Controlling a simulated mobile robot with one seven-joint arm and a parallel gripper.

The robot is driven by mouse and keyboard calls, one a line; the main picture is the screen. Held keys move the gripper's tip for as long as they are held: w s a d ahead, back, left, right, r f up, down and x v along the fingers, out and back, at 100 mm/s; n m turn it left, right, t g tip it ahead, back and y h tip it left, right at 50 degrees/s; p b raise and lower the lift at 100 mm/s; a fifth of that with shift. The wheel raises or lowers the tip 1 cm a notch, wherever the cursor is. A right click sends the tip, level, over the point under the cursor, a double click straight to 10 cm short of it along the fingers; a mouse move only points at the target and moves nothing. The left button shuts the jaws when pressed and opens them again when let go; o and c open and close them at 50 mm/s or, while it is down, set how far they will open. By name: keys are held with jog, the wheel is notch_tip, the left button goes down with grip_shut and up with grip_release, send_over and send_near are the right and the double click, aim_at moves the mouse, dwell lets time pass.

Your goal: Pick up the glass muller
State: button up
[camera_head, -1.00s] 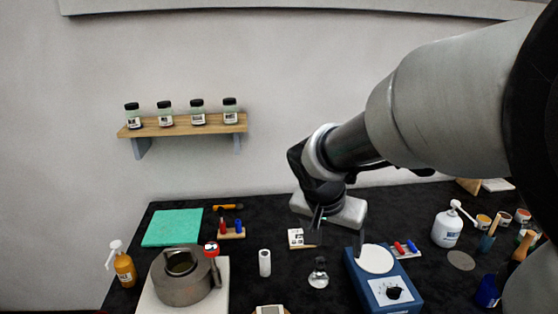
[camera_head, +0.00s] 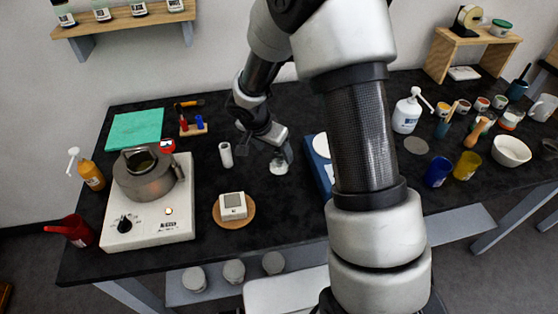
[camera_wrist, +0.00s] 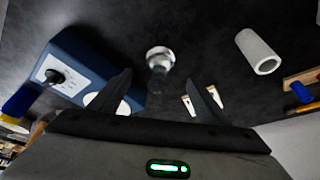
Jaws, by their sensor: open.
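The glass muller (camera_head: 279,167) stands on the black table, a clear round-based piece, partly covered by my gripper in the head view. In the wrist view the muller (camera_wrist: 160,56) shows a pale round base and a darker, blurred grip, just beyond the gap between my fingertips. My gripper (camera_wrist: 159,82) is open and empty, its two dark fingers spread to either side of the muller's line. In the head view my gripper (camera_head: 284,152) is close above the muller; whether it touches cannot be told.
A white cylinder (camera_head: 226,155) stands left of the muller. A blue device with a white disc (camera_head: 321,146) is close on its right, partly behind my arm. A hotplate (camera_head: 150,230) bears a grey kettle.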

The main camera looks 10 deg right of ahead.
aim_at(279, 159)
jog(key=p+x, duration=0.1)
jog(key=x, duration=0.6)
jog(key=shift+w+d+f, duration=0.1)
jog(key=shift+d, duration=0.1)
jog(key=shift+c, duration=0.4)
jog(key=c, duration=1.3)
